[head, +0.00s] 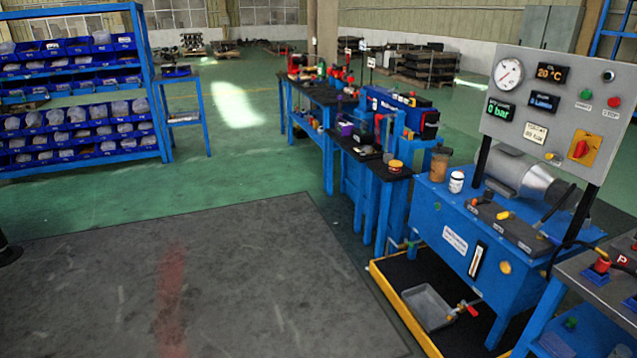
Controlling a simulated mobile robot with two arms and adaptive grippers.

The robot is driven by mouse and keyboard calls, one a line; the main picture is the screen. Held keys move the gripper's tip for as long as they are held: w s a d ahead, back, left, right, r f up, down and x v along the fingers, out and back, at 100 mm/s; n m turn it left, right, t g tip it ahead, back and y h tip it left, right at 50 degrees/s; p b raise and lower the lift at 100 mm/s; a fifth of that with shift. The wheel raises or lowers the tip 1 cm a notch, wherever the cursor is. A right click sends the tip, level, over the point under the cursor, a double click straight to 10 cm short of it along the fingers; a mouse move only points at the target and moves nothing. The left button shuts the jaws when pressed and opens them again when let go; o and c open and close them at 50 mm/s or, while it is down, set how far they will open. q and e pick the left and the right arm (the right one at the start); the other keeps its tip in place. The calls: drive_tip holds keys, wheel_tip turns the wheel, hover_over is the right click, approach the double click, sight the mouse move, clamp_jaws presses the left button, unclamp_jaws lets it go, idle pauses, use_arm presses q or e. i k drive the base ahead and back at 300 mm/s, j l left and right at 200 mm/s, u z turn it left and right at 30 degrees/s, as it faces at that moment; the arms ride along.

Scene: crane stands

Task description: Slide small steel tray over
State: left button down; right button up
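The small steel tray (428,308) is a shallow grey pan. It sits low at the foot of the blue hydraulic tank (450,240), inside a black floor tray with a yellow rim (401,309). A tap with a red handle (466,309) is at the steel tray's right side; I cannot tell whether they touch. Neither of my grippers is in view.
A grey control panel (545,135) stands above the tank. A jar of brown liquid (440,163) and a white bottle (457,181) stand on the tank top. Blue workbenches run behind. The dark floor mat (220,280) at left is clear.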

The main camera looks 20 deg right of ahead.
sight(427, 305)
drive_tip(key=i+z, duration=0.2)
drive_tip(key=i, duration=0.4)
drive_tip(key=i+j+z, duration=0.15)
drive_tip(key=i, duration=0.5)
drive_tip(key=i+j+z, duration=0.2)
drive_tip(key=i, duration=0.4)
drive_tip(key=l, duration=0.1)
